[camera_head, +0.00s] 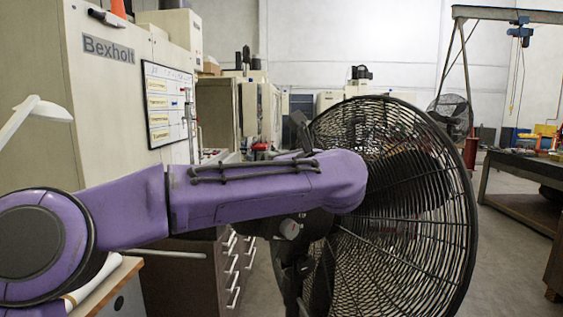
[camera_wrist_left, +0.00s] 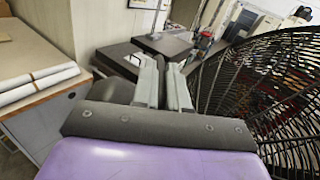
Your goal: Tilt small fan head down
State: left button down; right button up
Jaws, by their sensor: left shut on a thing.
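A black fan (camera_head: 405,215) with a round wire cage stands close by at the right of the head view, its cage facing right. Its cage also fills the right side of the left wrist view (camera_wrist_left: 270,95). My left arm reaches across to the back of the fan, and its gripper is hidden in the head view. In the left wrist view my left gripper (camera_wrist_left: 163,64) has its fingers close together beside the cage, shut on a part of the fan; the held part itself is hard to make out. My right gripper is not in view.
A brown drawer cabinet (camera_head: 192,275) stands behind my arm. A machine cabinet with a whiteboard (camera_head: 168,103) is at the left. Another fan (camera_head: 450,117) stands far back, and a workbench (camera_head: 525,172) is at the right. Open floor lies between the near fan and workbench.

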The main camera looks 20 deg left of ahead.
pick_arm(q)
jog(key=c, duration=1.2)
grip_release()
jog(key=shift+o, duration=0.2)
jog(key=shift+f, duration=0.1)
jog(key=shift+s+d+f+b, duration=0.1)
jog(key=shift+s+d+b, duration=0.1)
jog(key=shift+d+b, duration=0.15)
jog(key=b+v, duration=0.4)
jog(key=v, duration=0.5)
jog(key=shift+s+d, duration=0.25)
jog(key=shift+s, duration=0.05)
